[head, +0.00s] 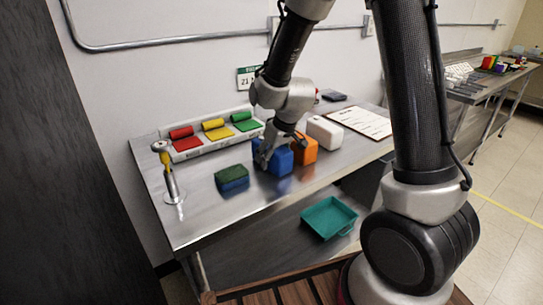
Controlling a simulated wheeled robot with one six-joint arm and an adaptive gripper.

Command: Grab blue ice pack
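The blue ice pack (281,162) looks like a blue block standing on the steel table, left of an orange block (305,149). My gripper (266,157) is down at the blue ice pack, with its fingers in front of and over its upper left part. The fingers overlap the pack in the picture; whether they press on it or stand apart from it is too small to tell. Part of the pack is hidden behind the fingers.
A green-topped blue sponge (232,178) lies left of the pack. A white block (325,132) and a clipboard (362,122) are to the right. Behind stands a tray (190,153) with red, yellow and green items. A tap-like fixture (168,172) rises at left. A teal bin (328,218) sits below.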

